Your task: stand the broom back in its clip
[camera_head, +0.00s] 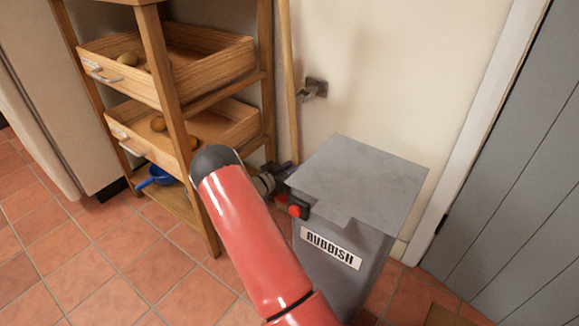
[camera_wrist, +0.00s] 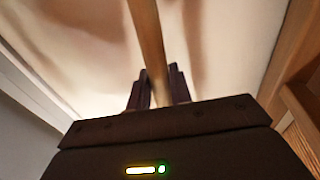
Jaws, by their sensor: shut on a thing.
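The broom's pale wooden handle (camera_head: 289,80) stands nearly upright against the wall, between the shelf unit and the bin. Its lower end is hidden behind my arm and the bin. My gripper (camera_head: 284,172) is low on the handle, partly hidden by my red arm. In the wrist view the dark fingers of my gripper (camera_wrist: 158,88) are shut on the handle (camera_wrist: 147,40), which runs up between them. The dark metal clip (camera_head: 315,87) is on the wall, just right of the handle and above my gripper. I cannot tell whether they touch.
A grey bin (camera_head: 345,256) marked RUBBISH stands right of my gripper, close to it. A wooden shelf unit (camera_head: 170,105) with drawers stands to the left, a blue pan (camera_head: 156,177) on its bottom shelf. A grey door (camera_head: 520,190) is at the right. Tiled floor is clear front left.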

